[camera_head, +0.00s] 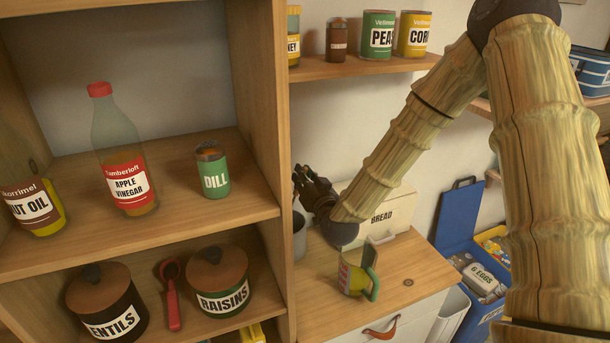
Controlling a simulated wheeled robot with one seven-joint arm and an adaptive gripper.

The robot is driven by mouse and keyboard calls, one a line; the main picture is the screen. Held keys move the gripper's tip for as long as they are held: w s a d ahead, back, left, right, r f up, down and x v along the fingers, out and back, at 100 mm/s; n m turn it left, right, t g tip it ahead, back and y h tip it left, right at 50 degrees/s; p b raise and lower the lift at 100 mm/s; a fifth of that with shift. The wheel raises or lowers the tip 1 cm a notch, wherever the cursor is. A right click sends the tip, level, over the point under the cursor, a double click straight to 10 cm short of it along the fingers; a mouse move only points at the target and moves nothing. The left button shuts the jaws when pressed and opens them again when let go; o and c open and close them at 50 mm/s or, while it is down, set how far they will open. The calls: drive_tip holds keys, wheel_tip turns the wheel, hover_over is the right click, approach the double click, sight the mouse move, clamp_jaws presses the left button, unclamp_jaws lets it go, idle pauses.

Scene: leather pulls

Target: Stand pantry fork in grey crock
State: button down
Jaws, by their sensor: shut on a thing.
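My gripper (306,181) is dark and sits at the end of my bamboo-patterned arm, above the counter beside the tall shelf. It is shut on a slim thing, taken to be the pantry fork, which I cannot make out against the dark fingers. The grey crock (299,238) stands on the counter below the gripper. The shelf's side panel hides its left part, and its mouth and inside are hard to see. I cannot tell whether the held thing reaches into the crock.
A white bread bin (385,208) stands behind my wrist. A glass mug (356,273) with a green handle stands on the counter (408,268) in front. The wooden shelf panel (262,150) closes off the left side. A blue box (463,225) is at the right.

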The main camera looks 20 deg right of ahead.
drive_tip(key=shift+s+f, duration=0.1)
drive_tip(key=shift+f, duration=0.4)
drive_tip(key=shift+a+f+b, duration=0.25)
drive_tip(key=shift+f+b, duration=0.55)
drive_tip(key=shift+a+f+b, duration=0.2)
drive_tip(key=shift+f+b, duration=0.55)
drive_tip(key=c, duration=1.4)
unclamp_jaws()
drive_tip(key=s, duration=1.2)
drive_tip(key=shift+d, duration=0.15)
